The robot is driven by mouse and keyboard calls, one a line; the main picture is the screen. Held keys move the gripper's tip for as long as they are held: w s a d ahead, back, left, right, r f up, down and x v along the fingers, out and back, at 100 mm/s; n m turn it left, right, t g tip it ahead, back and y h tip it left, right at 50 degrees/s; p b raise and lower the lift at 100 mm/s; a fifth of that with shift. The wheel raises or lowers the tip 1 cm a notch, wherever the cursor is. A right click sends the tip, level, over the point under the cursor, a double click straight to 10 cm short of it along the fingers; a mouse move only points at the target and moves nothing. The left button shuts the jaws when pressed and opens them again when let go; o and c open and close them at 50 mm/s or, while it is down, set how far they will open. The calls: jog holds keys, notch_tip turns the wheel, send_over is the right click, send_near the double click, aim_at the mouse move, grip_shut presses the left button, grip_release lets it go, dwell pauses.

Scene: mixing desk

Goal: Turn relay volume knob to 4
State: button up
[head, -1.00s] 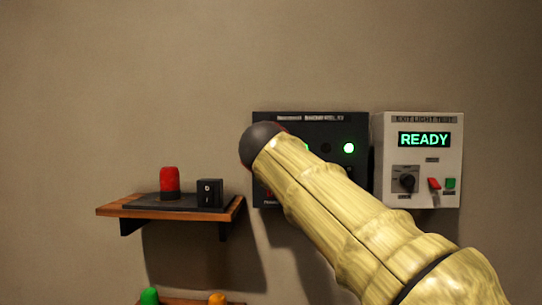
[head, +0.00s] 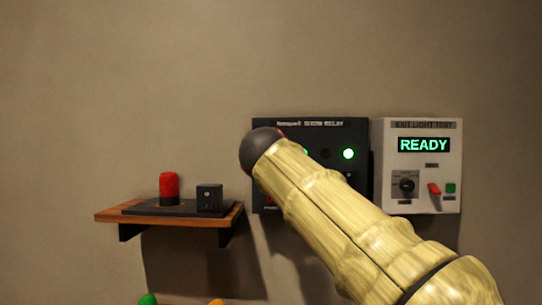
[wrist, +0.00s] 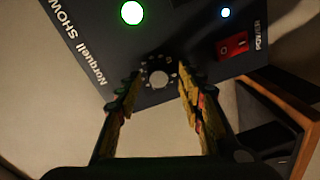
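The black show relay box (head: 310,130) hangs on the wall, its middle and lower part hidden behind my arm in the head view. In the wrist view the relay panel (wrist: 185,40) appears rotated. Its round volume knob (wrist: 158,78) has a pale face with a ring of dots around it. My gripper (wrist: 159,85) is open, with one finger on each side of the knob in the picture. I cannot tell whether the fingers touch it. The knob's setting is not readable. My gripper is hidden behind the arm in the head view.
A red power switch (wrist: 232,46) and lit lamps (wrist: 131,13) sit on the same panel. A white exit light test box (head: 430,140) reading READY hangs close on the right. A wooden shelf (head: 225,221) with a red-capped item (head: 169,186) is at lower left.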

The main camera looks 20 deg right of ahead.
jog(key=shift+s+r, duration=0.1)
jog(key=shift+s, duration=0.05)
jog(key=v, duration=1.1)
jog(key=shift+s+a, duration=0.2)
jog(key=shift+s, duration=0.15)
